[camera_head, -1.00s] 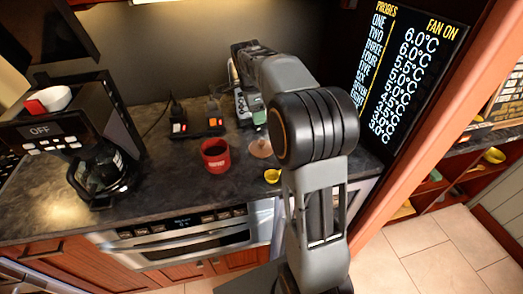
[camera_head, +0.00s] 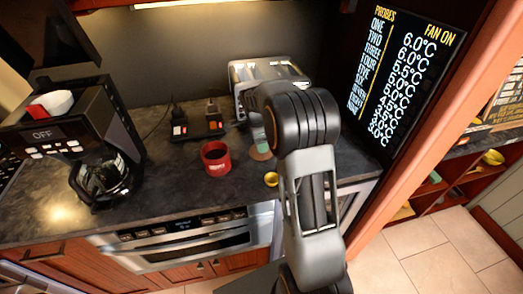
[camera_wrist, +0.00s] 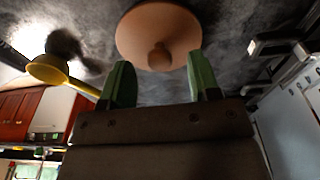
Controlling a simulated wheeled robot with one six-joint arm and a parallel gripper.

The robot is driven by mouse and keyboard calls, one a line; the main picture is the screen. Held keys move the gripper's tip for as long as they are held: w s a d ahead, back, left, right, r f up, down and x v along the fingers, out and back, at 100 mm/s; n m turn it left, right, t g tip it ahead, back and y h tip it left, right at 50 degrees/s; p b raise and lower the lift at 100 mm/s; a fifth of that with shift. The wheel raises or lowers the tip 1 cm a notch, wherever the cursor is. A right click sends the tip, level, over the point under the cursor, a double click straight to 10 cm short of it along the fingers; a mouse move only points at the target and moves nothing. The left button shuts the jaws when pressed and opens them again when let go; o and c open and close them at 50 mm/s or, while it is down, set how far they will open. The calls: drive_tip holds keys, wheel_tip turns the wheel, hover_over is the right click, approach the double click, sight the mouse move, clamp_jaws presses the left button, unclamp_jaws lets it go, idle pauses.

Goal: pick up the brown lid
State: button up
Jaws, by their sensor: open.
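The brown lid (camera_wrist: 135,33) is a round disc with a small knob, lying on the dark counter. In the wrist view it is at the top centre, just beyond my green fingertips. My gripper (camera_wrist: 160,76) is open and empty, its fingers apart, with the knob showing between and past their tips. Whether they touch the lid cannot be told. In the head view a small part of the lid (camera_head: 262,154) shows beside my arm, which hides much of the gripper and the lid.
A yellow ladle-like item (camera_wrist: 48,70) lies close by on the left in the wrist view. In the head view a red mug (camera_head: 216,160) stands left of the lid. A silver toaster (camera_head: 240,72) stands behind. A coffee maker (camera_head: 102,170) is at the far left.

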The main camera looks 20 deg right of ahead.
drive_tip(key=shift+d+f, duration=0.1)
drive_tip(key=shift+f, duration=0.6)
drive_tip(key=c, duration=1)
